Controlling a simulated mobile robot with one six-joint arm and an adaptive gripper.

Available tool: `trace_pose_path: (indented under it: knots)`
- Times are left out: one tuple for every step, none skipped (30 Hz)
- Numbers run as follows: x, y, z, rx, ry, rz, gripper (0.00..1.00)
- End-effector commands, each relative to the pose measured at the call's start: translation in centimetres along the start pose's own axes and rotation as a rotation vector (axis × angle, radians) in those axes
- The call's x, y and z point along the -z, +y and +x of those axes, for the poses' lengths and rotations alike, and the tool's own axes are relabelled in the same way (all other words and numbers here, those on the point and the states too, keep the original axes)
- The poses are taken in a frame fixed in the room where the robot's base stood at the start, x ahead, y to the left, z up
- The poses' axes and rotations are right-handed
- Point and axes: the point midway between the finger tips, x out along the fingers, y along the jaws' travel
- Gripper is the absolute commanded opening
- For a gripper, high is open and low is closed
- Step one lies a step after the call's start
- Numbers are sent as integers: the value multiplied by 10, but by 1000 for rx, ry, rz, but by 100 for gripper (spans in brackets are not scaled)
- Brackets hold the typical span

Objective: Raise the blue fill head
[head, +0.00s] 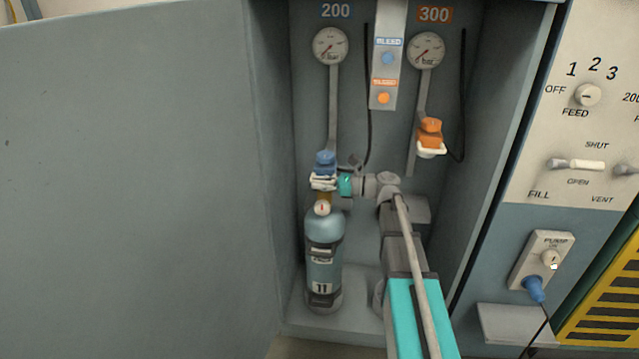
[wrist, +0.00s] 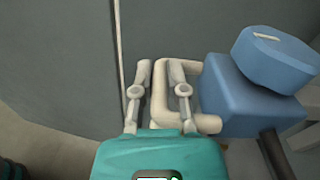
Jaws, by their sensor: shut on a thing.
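The blue fill head (head: 325,160) hangs at the lower end of the left grey arm under the "200" gauge. It shows just above the valve of the teal cylinder (head: 325,250); I cannot tell whether they touch. In the wrist view the fill head (wrist: 235,98) is a blue block with a round knob and a white loop handle (wrist: 206,123) on its side. My gripper (wrist: 163,80) is shut on a bar of this handle. In the head view my gripper (head: 334,184) reaches in from the right, beside the fill head, and its fingertips are hard to make out.
The orange fill head (head: 430,133) hangs higher on the right under the "300" gauge. A panel with blue and orange buttons (head: 385,60) is between the gauges. The bay's walls stand close on both sides. A control panel (head: 590,110) is at far right.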

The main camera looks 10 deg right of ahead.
Motion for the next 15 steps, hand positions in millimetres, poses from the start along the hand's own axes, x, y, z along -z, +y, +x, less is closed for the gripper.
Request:
trace_pose_path:
  knots:
    - [-9,-2,0,1,-3,0,0]
    - [-12,-3,0,1,-3,0,0]
    - [-16,-4,0,2,-4,0,0]
    - [-18,-4,0,2,-4,0,0]
    - [-21,-5,0,2,-4,0,0]
    - [-25,-5,0,2,-4,0,0]
    - [-27,-6,0,2,-4,0,0]
    - [-30,-6,0,2,-4,0,0]
    - [-33,-7,0,2,-5,0,0]
    - [-36,-8,1,2,-5,0,0]
    - [-38,-8,1,2,-5,0,0]
    - [-42,-9,1,2,-5,0,0]
    - [-44,-9,1,2,-5,0,0]
    - [-47,-10,1,2,-5,0,0]
    - [-50,-11,1,2,-5,0,0]
